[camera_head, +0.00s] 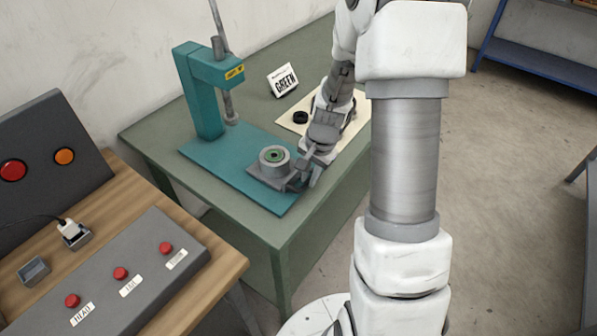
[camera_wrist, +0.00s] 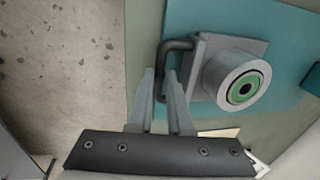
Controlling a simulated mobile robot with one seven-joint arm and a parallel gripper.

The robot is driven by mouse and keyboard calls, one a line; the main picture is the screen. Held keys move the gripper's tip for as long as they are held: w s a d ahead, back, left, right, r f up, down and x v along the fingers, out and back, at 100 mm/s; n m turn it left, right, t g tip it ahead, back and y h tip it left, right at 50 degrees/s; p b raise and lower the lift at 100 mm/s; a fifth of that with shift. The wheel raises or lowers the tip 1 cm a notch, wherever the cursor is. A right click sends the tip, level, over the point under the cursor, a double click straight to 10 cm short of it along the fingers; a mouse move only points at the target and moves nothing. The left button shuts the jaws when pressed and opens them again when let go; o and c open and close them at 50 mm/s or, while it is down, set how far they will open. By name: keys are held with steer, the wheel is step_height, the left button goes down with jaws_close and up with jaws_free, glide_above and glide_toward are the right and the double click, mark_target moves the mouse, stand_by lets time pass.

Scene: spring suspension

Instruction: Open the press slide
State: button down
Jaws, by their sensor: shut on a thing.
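The teal press (camera_head: 198,100) stands on the green table, with its ram (camera_head: 229,105) hanging over the base plate (camera_head: 212,158). The grey press slide (camera_head: 262,171) sits on the front part of that plate, apart from the ram. It carries a round grey holder (camera_head: 265,161) with a green ring (camera_wrist: 245,88) inside. A dark bar handle (camera_wrist: 160,62) sticks out from the slide's side in the wrist view. My gripper (camera_wrist: 162,98) is shut on this handle, one finger on each side of it. In the head view my gripper (camera_head: 301,180) partly hides the handle.
A sign reading GREEN (camera_head: 283,80) and a pale mat (camera_head: 291,122) with a dark ring (camera_head: 300,117) are behind my gripper. A wooden bench (camera_head: 215,257) with a red-button panel (camera_head: 135,270) stands at left. Open floor (camera_head: 500,180) lies right of the table.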

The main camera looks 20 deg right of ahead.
steer(key=c, duration=0.8)
jaws_free()
steer(key=shift+c, duration=0.2)
step_height(320, 180, up, 17)
steer(key=s+d+p, duration=0.1)
steer(key=s, duration=0.1)
steer(key=shift+s+d, duration=0.25)
steer(key=shift+d, duration=0.15)
steer(key=shift+r, duration=0.1)
steer(key=s+a+r+n+t, duration=0.1)
steer(key=s+a+r+n, duration=0.2)
steer(key=s, duration=0.2)
steer(key=s+a+r+n+t, duration=0.1)
steer(key=s+a+r+n, duration=0.2)
steer(key=s, duration=0.3)
steer(key=s+a+r+n+t+h, duration=0.1)
steer(key=s+a+r+n+t, duration=0.1)
steer(key=s+n, duration=0.3)
steer(key=shift+s+a+r, duration=0.25)
steer(key=shift+a+r, duration=0.6)
